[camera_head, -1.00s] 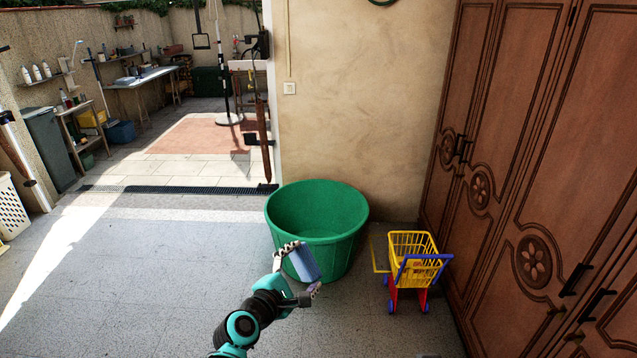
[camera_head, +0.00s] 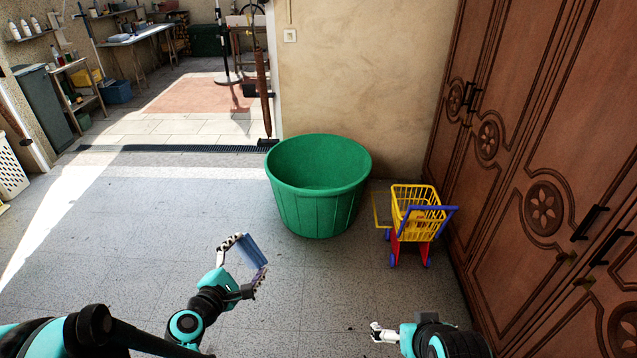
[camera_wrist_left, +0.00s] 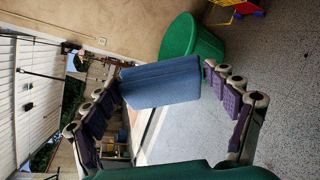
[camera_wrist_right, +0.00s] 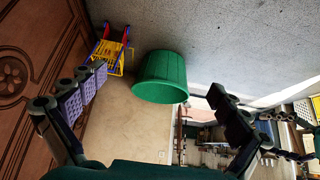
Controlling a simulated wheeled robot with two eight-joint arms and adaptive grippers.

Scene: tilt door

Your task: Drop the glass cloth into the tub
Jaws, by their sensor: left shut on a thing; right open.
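The glass cloth (camera_head: 251,252) is a blue folded piece held between the fingers of my left gripper (camera_head: 247,257). In the left wrist view the cloth (camera_wrist_left: 160,82) spans between the fingertips. The tub (camera_head: 317,205) is a large green round container standing on the floor near the wall, and its visible inside looks empty. The left gripper is in front of the tub and to its left, apart from it. My right gripper (camera_head: 378,333) is low at the front right; in the right wrist view its fingers (camera_wrist_right: 158,88) are spread wide with nothing between them.
A yellow, blue and red toy trolley (camera_head: 412,215) stands right of the tub. A brown wooden wardrobe (camera_head: 540,150) lines the right side. A beige wall (camera_head: 360,80) is behind the tub. The grey tiled floor (camera_head: 130,240) at left is clear.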

